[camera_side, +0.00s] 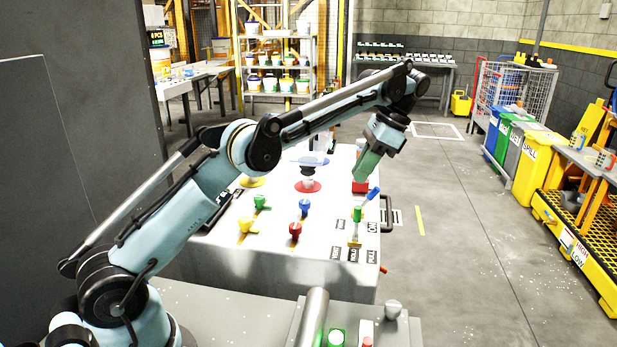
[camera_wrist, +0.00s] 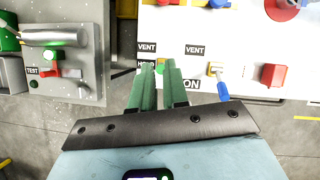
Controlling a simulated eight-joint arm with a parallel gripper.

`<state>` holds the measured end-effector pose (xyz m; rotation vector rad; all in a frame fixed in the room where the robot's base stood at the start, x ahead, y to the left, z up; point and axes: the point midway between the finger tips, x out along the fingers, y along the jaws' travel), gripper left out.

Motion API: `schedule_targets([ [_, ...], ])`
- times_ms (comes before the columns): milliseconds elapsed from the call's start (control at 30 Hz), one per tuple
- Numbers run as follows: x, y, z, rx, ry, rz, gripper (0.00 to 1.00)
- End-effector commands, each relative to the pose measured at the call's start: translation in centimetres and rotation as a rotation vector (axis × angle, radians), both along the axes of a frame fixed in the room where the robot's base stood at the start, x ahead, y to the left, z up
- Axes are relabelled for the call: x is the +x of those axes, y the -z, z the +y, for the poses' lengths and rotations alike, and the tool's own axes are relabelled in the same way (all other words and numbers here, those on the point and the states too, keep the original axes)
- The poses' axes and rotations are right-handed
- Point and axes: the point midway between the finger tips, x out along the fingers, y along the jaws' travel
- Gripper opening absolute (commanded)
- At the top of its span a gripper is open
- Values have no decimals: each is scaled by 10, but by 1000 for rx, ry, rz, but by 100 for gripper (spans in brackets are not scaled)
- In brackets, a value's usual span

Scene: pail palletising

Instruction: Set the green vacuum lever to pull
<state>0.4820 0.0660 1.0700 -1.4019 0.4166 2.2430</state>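The green vacuum lever (camera_side: 356,215) stands near the right edge of the white table, on a yellow stem. The VENT, HOLD and PULL labels (camera_side: 353,255) lie in front of it. Its handle looks roughly in line with HOLD; its exact setting is hard to tell. My gripper (camera_side: 362,180) has green fingers and hangs behind the lever in the side view, near a red block. VENT (camera_wrist: 147,47) shows beyond the fingertips; the fingers hide part of the labels.
A blue lever (camera_side: 371,195) stands close behind the green one. The red block (camera_side: 360,186) is beyond it. Green (camera_side: 260,202), blue (camera_side: 304,207), yellow (camera_side: 246,225) and red (camera_side: 295,230) knobs stand to the left. A grey console (camera_wrist: 62,50) adjoins the table.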

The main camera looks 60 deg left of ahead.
Motion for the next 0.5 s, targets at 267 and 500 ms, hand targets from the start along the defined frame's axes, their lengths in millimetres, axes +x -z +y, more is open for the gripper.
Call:
schedule_targets([
  [267,-17,-1,38,-161,-246,-249,0],
  [500,-48,1,59,-302,-528,-503,0],
])
